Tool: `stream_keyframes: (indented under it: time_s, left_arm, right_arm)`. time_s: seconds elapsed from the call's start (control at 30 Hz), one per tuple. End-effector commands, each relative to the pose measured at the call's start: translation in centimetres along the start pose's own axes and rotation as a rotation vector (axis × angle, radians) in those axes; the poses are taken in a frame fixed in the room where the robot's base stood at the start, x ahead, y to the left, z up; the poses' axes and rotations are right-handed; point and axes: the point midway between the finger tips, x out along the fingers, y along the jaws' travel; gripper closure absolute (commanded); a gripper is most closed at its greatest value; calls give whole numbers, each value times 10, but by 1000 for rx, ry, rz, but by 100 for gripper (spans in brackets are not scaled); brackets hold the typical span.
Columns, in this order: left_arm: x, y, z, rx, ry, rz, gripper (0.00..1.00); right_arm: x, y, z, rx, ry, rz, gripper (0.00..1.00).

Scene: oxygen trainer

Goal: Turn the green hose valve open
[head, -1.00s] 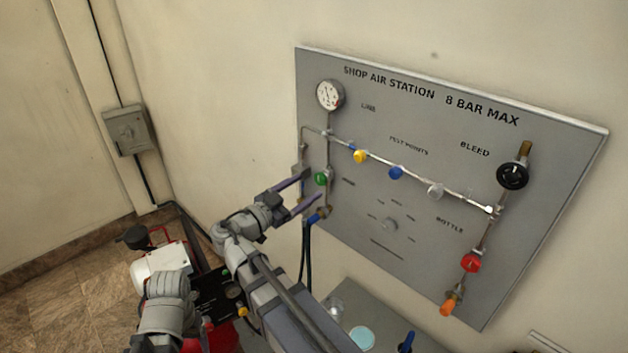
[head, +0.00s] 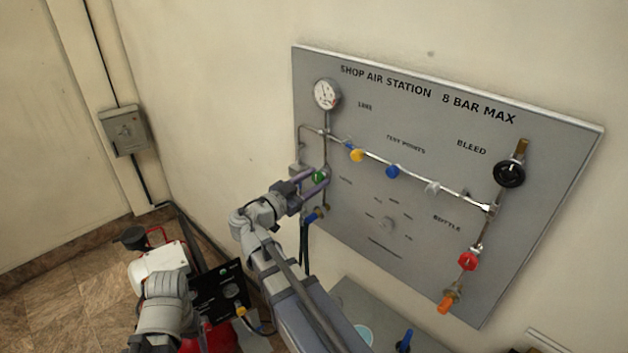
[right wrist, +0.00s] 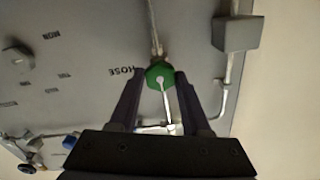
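The green hose valve (head: 319,176) is a small round knob on the pipe at the left of the grey panel (head: 360,235). My right gripper (head: 319,181) reaches it from the lower left, one finger on each side of the knob. In the right wrist view the green knob (right wrist: 159,75) sits between the fingertips (right wrist: 159,78), which lie close against its sides. The word HOSE shows beside it. The fingers partly cover the knob in the head view. My left gripper is out of view.
A pressure gauge (head: 327,94) is above the valve. Yellow (head: 356,155) and blue (head: 393,171) knobs line the pipe to the right. A blue-handled fitting (head: 313,216) with a dark hose is just below. A red-and-white machine (head: 160,262) stands at lower left.

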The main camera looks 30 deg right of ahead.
Motion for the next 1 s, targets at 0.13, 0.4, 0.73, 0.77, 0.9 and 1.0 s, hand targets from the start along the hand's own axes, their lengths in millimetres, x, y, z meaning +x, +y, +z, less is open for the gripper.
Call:
stream_keyframes:
  time_s: [0.13,0.4,0.73,0.77,0.9,1.0]
  left_arm:
    - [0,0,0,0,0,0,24]
    - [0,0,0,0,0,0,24]
    - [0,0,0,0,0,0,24]
    - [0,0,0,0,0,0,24]
    - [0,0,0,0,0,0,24]
    - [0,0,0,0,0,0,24]
  right_arm:
    - [0,0,0,0,0,0,70]
    - [0,0,0,0,0,0,100]
    - [0,0,0,-28,0,0,100]
    - [0,0,0,-37,0,0,100]
    - [0,0,0,-109,-1,0,100]
    - [0,0,0,-186,-1,0,100]
